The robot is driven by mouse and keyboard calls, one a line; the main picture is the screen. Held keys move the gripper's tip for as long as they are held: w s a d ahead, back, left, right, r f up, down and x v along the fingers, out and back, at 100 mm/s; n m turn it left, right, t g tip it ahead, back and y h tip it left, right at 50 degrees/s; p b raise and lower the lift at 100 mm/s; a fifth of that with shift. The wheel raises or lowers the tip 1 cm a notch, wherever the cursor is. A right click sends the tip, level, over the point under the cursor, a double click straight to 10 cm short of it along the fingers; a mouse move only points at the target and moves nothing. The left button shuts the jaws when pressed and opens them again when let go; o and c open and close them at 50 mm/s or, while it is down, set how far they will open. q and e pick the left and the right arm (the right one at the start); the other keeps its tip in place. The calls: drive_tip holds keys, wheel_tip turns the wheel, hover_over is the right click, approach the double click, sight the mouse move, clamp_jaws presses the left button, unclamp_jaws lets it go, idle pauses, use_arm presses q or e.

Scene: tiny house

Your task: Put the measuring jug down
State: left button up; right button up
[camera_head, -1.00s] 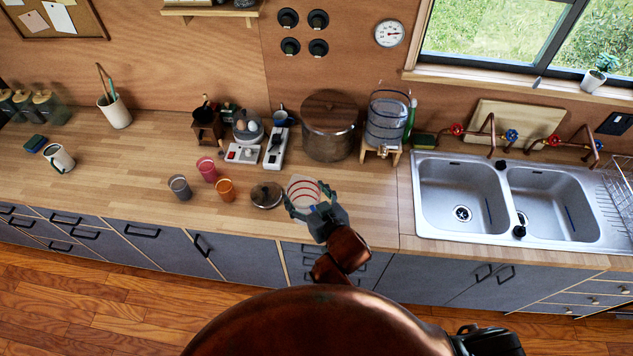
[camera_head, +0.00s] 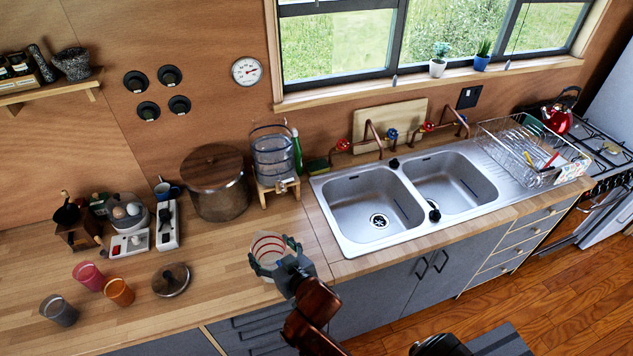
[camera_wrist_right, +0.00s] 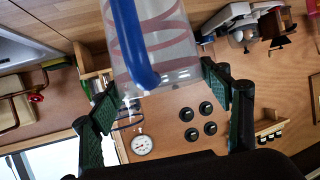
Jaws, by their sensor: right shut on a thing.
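The measuring jug (camera_head: 267,250) is clear with red rings and shows in the head view over the wooden counter, left of the sink. My right gripper (camera_head: 273,250) is shut around it, with fingers on either side. In the right wrist view the jug (camera_wrist_right: 170,40) fills the upper middle, with its blue handle (camera_wrist_right: 130,45) facing the camera. The green-padded fingers of the right gripper (camera_wrist_right: 165,105) flank its near end. I cannot tell whether the jug's base touches the counter. My left gripper is not in view.
A dark lid (camera_head: 171,279), an orange cup (camera_head: 119,292), a pink cup (camera_head: 89,276) and a grey cup (camera_head: 59,310) stand to the left. A large pot (camera_head: 216,190) and a water dispenser (camera_head: 273,160) are behind. The double sink (camera_head: 415,200) is right. Bare counter (camera_head: 225,258) lies between lid and jug.

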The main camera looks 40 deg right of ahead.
drive_tip(key=w+d+r+m+h+b, duration=0.25)
drive_tip(key=w+d+r, duration=0.3)
drive_tip(key=d, duration=0.45)
drive_tip(key=d+r+m+g+h+b, duration=0.2)
drive_tip(key=d+m+h, duration=0.1)
drive_tip(key=d, duration=0.8)
drive_tip(key=d+r+m+g+h+b, duration=0.1)
drive_tip(key=d+r+m+g+h, duration=0.2)
drive_tip(key=d, duration=0.9)
drive_tip(key=s+d+f+m+g+h+b, duration=0.1)
drive_tip(key=s+d+f+m+h+b, duration=0.1)
drive_tip(key=d+f, duration=0.35)
drive_tip(key=s+d+f+m+g+h+b, duration=0.1)
drive_tip(key=s+d+f+m+b, duration=0.15)
drive_tip(key=f, duration=0.65)
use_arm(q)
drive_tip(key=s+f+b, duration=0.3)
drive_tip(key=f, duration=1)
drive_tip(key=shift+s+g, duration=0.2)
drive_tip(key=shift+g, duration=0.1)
use_arm(e)
drive_tip(key=w+d+f, duration=0.9)
drive_tip(key=d+f, duration=0.2)
drive_tip(key=f, duration=0.2)
drive_tip(key=shift+w+d+f+n, duration=0.2)
drive_tip(key=shift+w+n, duration=0.1)
drive_tip(key=shift+n, duration=0.1)
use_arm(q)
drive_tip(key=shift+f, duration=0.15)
